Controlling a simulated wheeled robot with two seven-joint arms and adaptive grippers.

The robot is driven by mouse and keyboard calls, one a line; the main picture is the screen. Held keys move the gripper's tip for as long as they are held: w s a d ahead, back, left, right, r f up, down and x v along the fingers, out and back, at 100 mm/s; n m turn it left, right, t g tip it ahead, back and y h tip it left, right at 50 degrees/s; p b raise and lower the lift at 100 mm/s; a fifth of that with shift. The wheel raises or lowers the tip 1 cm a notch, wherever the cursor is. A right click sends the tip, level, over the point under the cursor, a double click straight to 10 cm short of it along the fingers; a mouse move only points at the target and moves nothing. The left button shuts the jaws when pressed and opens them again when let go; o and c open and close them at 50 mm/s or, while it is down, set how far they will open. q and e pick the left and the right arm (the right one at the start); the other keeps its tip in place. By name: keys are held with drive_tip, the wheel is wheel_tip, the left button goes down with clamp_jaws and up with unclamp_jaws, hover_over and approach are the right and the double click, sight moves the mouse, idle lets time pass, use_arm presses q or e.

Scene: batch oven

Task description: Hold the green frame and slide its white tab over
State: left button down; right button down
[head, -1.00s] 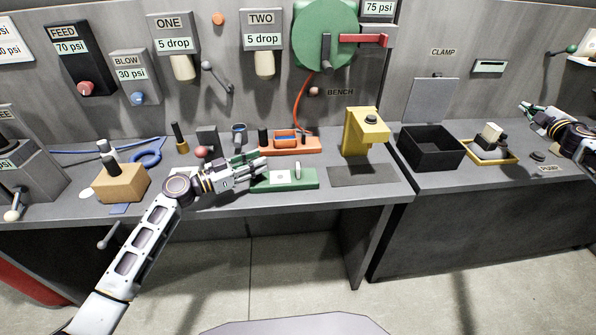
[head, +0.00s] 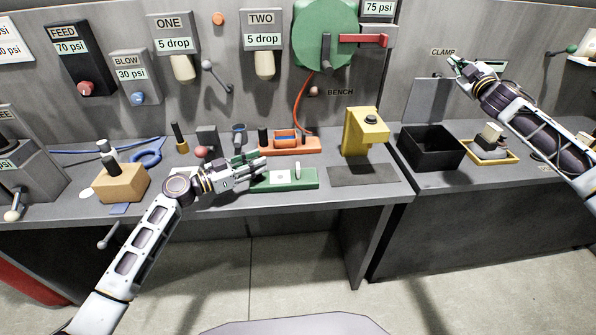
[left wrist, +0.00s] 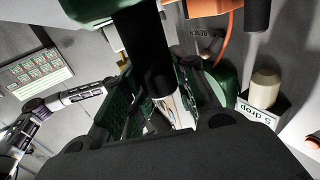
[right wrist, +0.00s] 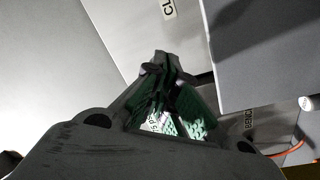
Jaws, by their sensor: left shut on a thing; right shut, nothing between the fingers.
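The green frame (head: 300,183) lies on the bench in the head view, a flat green block with a pale square plate on top. My right gripper (head: 456,66) is shut and empty, raised before the back wall near the CLAMP label, far right of the frame.
An orange fixture (head: 300,146) stands just behind the green frame. A yellow press (head: 365,135) with a dark mat (head: 362,176) is to its right. A black bin (head: 430,150) and a yellow tray (head: 512,158) stand on the right bench. A tan block (head: 120,186) is at left.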

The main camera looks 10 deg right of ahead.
drive_tip(key=w+a+f+g+y, duration=0.1)
drive_tip(key=w+a+f+g, duration=0.15)
drive_tip(key=a, duration=0.75)
drive_tip(key=w+a+f+g+y, duration=0.1)
drive_tip(key=a+f+g, duration=0.15)
drive_tip(key=a, duration=0.75)
drive_tip(key=w+a+f+g+y, duration=0.15)
drive_tip(key=a+f, duration=0.25)
drive_tip(key=a, duration=0.5)
drive_tip(key=n+g+y, duration=0.2)
drive_tip(key=n+g, duration=0.5)
drive_tip(key=n, duration=0.2)
hover_over(285, 175)
drive_tip(key=s+d, duration=0.1)
wheel_tip(285, 175, down, 9)
drive_tip(key=shift+s+r, duration=0.1)
drive_tip(key=shift+s, duration=0.1)
drive_tip(key=shift+d+f, duration=0.1)
drive_tip(key=shift+f, duration=4.45)
